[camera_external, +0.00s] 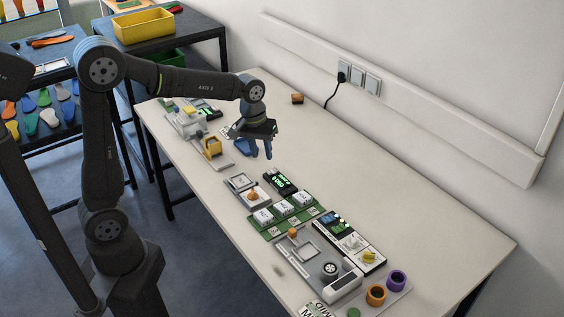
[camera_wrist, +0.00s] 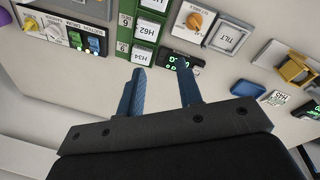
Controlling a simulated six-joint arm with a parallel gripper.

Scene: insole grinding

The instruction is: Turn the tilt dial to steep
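The tilt dial (camera_external: 252,195) is an orange knob on a small pale panel near the front edge of the table. In the wrist view the knob (camera_wrist: 194,22) sits at the upper middle, beside a square plate marked TILT (camera_wrist: 229,38). Its exact setting is too small to read. A black display with green digits (camera_external: 280,182) stands behind the panel. My gripper (camera_external: 260,154) hangs above the table, beyond the panel and apart from it. In the wrist view its two blue fingers (camera_wrist: 161,80) are spread with nothing between them.
Green trays with white labelled boxes (camera_external: 283,208) stand next to the dial panel. A control panel with a yellow knob (camera_external: 369,256) and a grey device (camera_external: 330,268) are nearer the camera. An orange-yellow fixture (camera_external: 212,147) is at left. The table's wall side is mostly clear.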

